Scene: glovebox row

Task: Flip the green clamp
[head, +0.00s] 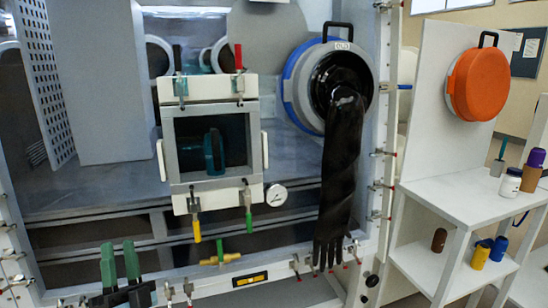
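The green clamp (248,217) is at the lower right corner of the small framed door on the glovebox front. Its green handle hangs down below the frame. My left gripper (119,248) is at the bottom left, with two green fingers pointing up and a gap between them. It looks open and empty. It is apart from the clamp, lower and to the left of it. My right gripper is not in view.
A yellow clamp (196,226) hangs down at the door's lower left. A black (179,70) and a red clamp (238,62) point up at its top. A gauge (276,195) and a hanging black glove (340,180) are to the right. A yellow-and-green handle (220,259) lies below.

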